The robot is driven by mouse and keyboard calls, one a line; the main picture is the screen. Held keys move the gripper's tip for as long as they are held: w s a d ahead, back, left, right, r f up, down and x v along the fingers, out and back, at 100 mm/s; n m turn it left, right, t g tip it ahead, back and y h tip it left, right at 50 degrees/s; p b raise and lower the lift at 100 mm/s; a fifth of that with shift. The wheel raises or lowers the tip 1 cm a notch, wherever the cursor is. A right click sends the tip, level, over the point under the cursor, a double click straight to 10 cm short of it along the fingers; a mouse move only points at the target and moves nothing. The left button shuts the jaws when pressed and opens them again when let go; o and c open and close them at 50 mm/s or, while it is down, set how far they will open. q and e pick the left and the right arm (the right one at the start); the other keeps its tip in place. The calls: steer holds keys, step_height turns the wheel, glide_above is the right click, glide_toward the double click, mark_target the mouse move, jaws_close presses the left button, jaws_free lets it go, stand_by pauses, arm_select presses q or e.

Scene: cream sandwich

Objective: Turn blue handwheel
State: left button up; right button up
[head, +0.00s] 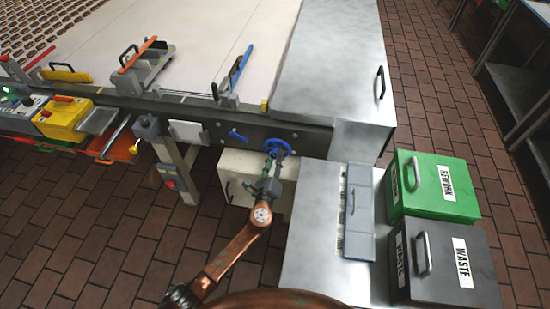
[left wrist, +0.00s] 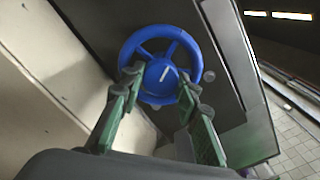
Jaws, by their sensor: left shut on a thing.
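The blue handwheel (head: 278,147) is mounted on the dark side panel of the conveyor in the head view. In the left wrist view the handwheel (left wrist: 161,64) shows its spokes and a hub with a white mark. My left gripper (head: 272,165) reaches up to the wheel from below. In the left wrist view the gripper's green fingers (left wrist: 160,84) lie on either side of the hub, shut on the wheel. The exact contact at the fingertips is partly hidden. My right gripper is not in view.
A blue lever (head: 238,135) sits left of the wheel on the same panel. A cream cabinet (head: 235,164) is just below. A metal table (head: 310,235) with a green bin (head: 437,210) and a dark waste bin (head: 470,285) stands right. Brick floor is free at lower left.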

arm_select(q)
steer(key=shift+f, duration=0.1)
stand_by(0.3)
steer(key=o, duration=1.2)
steer(key=shift+c, duration=0.2)
steer(key=s+a, duration=0.2)
steer(key=s, duration=0.9)
steer(key=shift+s+a, duration=0.15)
steer(key=shift+s, duration=0.25)
